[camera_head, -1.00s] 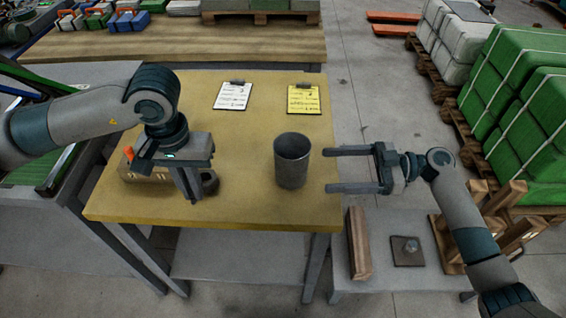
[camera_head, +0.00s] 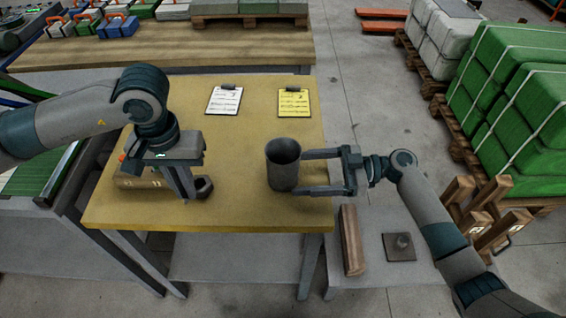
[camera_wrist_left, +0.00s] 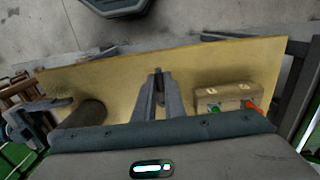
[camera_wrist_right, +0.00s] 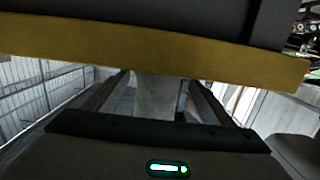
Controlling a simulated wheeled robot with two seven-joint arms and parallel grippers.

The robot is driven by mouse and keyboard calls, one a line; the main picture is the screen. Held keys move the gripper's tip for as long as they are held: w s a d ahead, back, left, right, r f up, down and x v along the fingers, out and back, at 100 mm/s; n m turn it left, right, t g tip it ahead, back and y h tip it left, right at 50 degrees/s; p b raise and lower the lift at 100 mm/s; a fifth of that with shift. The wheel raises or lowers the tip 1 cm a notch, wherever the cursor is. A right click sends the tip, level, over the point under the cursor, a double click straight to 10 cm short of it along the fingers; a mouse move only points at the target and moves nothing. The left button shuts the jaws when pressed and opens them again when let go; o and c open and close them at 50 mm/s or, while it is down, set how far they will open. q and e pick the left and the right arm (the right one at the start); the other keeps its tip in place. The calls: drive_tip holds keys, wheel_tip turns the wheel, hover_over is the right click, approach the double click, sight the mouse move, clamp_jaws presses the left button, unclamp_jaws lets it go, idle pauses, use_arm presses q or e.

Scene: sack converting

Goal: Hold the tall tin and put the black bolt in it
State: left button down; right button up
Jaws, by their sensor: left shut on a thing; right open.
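The tall tin (camera_head: 283,168) is a dark grey open cylinder standing upright near the table's right side. My right gripper (camera_head: 298,174) is open at the tin, with one finger toward its far side and one toward its near side. In the right wrist view the tin (camera_wrist_right: 155,97) shows as a grey shape between the spread fingers. My left gripper (camera_head: 184,196) points down over the table's left half, shut on a small dark piece (camera_wrist_left: 158,72), likely the black bolt, mostly hidden by the fingertips. A dark hexagonal piece (camera_head: 204,187) shows beside those fingers; I cannot tell whether it is held.
Two clipboards (camera_head: 224,100) (camera_head: 293,102) lie at the back of the yellow table (camera_head: 240,150). A low grey bench with a wooden block (camera_head: 351,240) is at the lower right. The table between tin and left gripper is clear.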

sight(288, 174)
use_arm(q)
drive_tip(key=shift+f+b, duration=0.8)
drive_tip(key=shift+b, duration=0.2)
use_arm(e)
drive_tip(key=a, duration=0.3)
drive_tip(key=shift+f, duration=0.25)
use_arm(q)
drive_tip(key=shift+f, duration=0.2)
use_arm(e)
drive_tip(key=shift+a, duration=0.6)
drive_tip(key=shift+c, duration=0.2)
drive_tip(key=c, duration=0.6)
drive_tip(key=shift+c, duration=0.2)
use_arm(q)
drive_tip(key=w+d+r, duration=0.4)
drive_tip(key=d+r, duration=0.2)
drive_tip(key=d, duration=0.4)
drive_tip(key=w+d+r, duration=0.4)
drive_tip(key=d+r, duration=0.2)
drive_tip(key=d, duration=0.4)
drive_tip(key=shift+w+d, duration=0.25)
drive_tip(key=shift+w, duration=0.1)
